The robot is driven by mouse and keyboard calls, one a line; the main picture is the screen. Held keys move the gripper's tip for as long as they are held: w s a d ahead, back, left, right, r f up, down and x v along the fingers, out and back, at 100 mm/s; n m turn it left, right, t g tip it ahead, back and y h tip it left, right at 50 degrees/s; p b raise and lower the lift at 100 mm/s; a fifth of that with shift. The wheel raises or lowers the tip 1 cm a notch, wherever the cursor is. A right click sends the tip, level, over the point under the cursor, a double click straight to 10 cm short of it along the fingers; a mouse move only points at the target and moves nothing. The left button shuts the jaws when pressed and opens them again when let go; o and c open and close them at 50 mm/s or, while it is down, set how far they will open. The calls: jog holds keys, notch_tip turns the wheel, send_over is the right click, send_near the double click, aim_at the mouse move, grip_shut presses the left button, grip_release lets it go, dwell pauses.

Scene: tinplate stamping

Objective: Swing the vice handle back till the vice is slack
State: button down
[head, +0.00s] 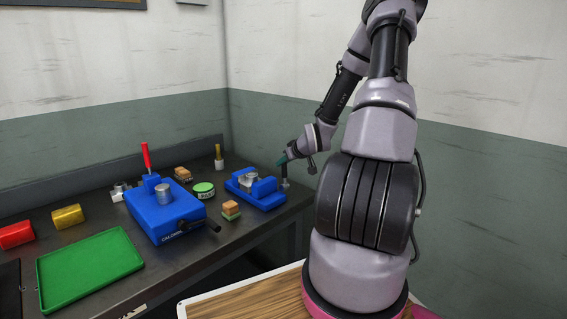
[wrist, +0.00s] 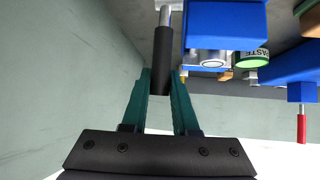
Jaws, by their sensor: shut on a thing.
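The small blue vice (head: 268,197) stands near the right end of the dark bench, with a round metal piece (head: 249,178) between its blue blocks. It also shows at the top of the wrist view (wrist: 225,22). The vice handle, a metal rod with a black grip (wrist: 163,50), stands at the vice's right side in the head view. My gripper (wrist: 160,85) has its teal fingers on either side of the black grip and is shut on it. In the head view my gripper (head: 284,159) is small, and its hold is hard to make out.
A larger blue device (head: 165,218) with a red lever (head: 146,157) and a black side handle stands left of the vice. A green-lidded tin (head: 204,189), a small block (head: 231,209) and a brush (head: 219,160) stand near the vice. A green tray (head: 90,267) lies at left.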

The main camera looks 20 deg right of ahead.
jog(key=c, duration=0.7)
grip_release()
jog(key=v, duration=1)
jog(key=shift+s+r, duration=0.2)
jog(key=shift+s, duration=0.1)
jog(key=shift+d, duration=0.1)
